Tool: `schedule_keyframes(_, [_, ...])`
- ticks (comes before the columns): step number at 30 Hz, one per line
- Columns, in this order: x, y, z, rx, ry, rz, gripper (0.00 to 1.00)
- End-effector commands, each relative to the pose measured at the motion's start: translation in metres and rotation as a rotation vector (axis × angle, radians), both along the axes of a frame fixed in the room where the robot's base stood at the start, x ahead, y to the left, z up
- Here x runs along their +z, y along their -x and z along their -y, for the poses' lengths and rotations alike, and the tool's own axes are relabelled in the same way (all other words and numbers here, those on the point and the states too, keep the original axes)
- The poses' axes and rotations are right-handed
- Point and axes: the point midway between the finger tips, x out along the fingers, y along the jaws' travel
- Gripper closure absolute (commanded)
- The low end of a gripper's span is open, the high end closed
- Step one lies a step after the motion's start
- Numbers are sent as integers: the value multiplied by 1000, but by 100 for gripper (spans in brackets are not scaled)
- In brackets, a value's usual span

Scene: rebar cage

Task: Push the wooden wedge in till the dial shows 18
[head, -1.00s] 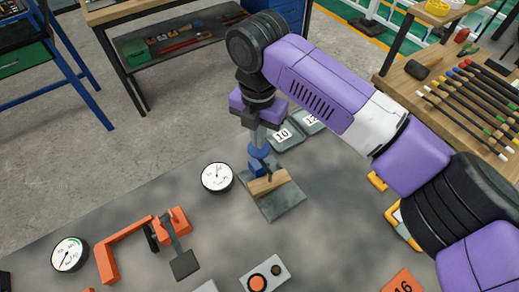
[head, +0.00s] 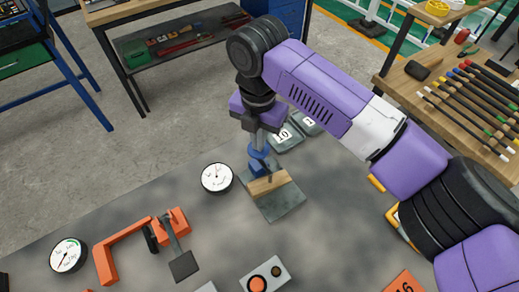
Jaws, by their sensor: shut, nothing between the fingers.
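The wooden wedge (head: 268,184) lies on a grey metal plate (head: 284,203) on the table, touching or close to a small blue block (head: 257,166). My gripper (head: 262,138) points down just behind the blue block and wedge. It is shut with nothing held; the fingertips are partly hidden and I cannot tell whether they touch the wedge. A round white dial (head: 217,178) stands left of the plate; its number is too small to read.
A second dial (head: 68,255) and an orange clamp frame (head: 140,243) are at the left. A grey box with an orange button (head: 264,276) is in front. Grey blocks marked with numbers (head: 285,137) stand behind my gripper. An orange 16 card (head: 404,285) lies front right.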

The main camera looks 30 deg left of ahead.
Motion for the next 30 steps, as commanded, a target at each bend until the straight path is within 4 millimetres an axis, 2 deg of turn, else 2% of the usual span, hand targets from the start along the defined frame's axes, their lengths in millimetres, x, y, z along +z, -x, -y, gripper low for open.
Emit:
schedule_keyframes(5, [7,0,0,-1,2,-1,100])
schedule_keyframes(30, [68,0,0,0,1,-1,100])
